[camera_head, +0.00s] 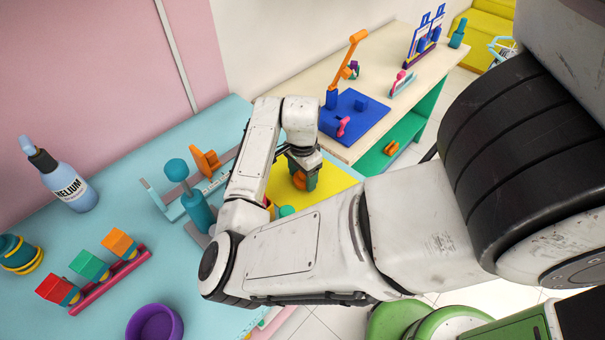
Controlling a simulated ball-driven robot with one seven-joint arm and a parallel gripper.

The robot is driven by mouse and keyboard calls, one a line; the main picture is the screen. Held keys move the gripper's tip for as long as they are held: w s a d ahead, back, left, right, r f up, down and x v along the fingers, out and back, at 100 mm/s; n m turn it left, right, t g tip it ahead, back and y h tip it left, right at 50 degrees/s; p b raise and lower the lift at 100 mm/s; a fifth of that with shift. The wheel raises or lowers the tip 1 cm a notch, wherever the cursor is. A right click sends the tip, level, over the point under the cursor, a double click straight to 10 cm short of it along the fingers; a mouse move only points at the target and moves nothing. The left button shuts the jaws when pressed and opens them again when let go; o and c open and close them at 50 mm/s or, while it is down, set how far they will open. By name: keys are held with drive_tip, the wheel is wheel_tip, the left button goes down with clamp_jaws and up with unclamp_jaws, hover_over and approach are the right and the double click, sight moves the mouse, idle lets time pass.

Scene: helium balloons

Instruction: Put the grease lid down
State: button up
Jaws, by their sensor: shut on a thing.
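My gripper (303,172) points down over the yellow mat (338,182) on the blue table. It is shut on a small orange piece (299,180), which I take to be the grease lid. Dark green shows beside the orange at the fingertips. The wrist partly covers the jaws, and I cannot tell whether the piece touches the mat. A round green thing (287,211) and a bit of orange show beside my forearm, mostly hidden.
Left of my arm stand a teal knobbed post (197,208) and an orange-topped fixture (206,161). A helium bottle (70,180), a block rack (112,279) and a purple bowl (155,324) lie farther left. A wooden bench with a blue base (352,122) adjoins behind. Some yellow mat is bare.

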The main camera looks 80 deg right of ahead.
drive_tip(key=shift+f, duration=0.15)
drive_tip(key=o, duration=1)
